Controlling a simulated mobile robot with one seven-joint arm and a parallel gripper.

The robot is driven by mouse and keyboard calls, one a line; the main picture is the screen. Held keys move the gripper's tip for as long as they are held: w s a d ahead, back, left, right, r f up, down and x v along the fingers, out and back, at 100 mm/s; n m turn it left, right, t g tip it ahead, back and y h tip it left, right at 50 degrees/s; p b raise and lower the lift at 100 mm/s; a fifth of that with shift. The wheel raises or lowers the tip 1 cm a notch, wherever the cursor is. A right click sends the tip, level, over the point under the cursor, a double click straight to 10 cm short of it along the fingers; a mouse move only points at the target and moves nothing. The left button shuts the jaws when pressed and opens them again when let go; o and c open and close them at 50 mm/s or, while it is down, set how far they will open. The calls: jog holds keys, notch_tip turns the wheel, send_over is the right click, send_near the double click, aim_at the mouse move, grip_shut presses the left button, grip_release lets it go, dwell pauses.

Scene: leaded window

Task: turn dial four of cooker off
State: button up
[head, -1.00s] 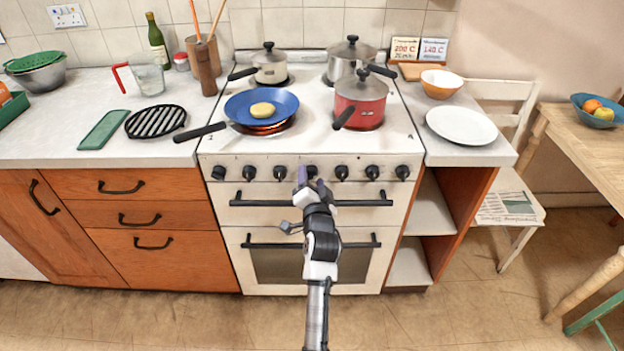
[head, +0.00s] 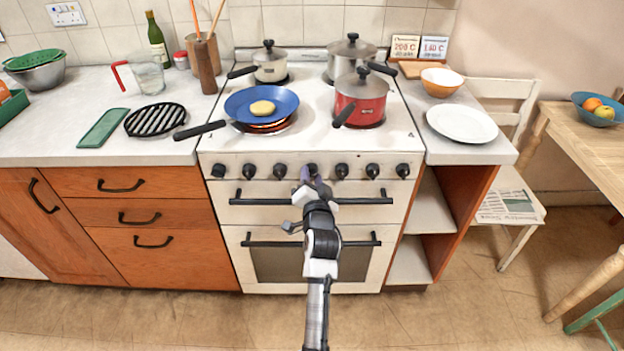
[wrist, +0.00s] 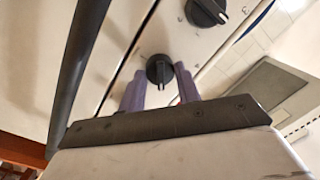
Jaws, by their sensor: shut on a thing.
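The white cooker (head: 228,188) has a row of several black dials along its front panel. Dial four (head: 313,170), the middle one, is partly hidden by my gripper (head: 311,176) in the head view. In the wrist view, dial four (wrist: 159,70) is a round black knob with a pale mark, between the two purple fingers of my gripper (wrist: 160,82). My gripper is shut on this dial from both sides. A neighbouring dial (wrist: 206,11) shows at the top of the wrist view, clear of the fingers.
The oven's dark handle bar (wrist: 80,60) runs close beside my gripper. A blue pan (head: 240,101) stands over a glowing orange ring (head: 266,126). A red pot (head: 361,97) has its handle towards the front. The floor before the cooker is clear.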

jog(key=n+b, duration=0.1)
jog(key=n, duration=0.9)
jog(key=shift+r+g+h, duration=0.1)
jog(key=shift+g+h, duration=0.3)
dwell(0.3)
jog(key=o, duration=1)
jog(key=shift+c, duration=0.2)
jog(key=s+r+b, duration=0.1)
jog(key=s+b, duration=0.2)
jog(key=s, duration=1)
jog(key=shift+s+d, duration=0.3)
jog(key=shift+s, duration=0.1)
jog(key=shift+r, duration=0.1)
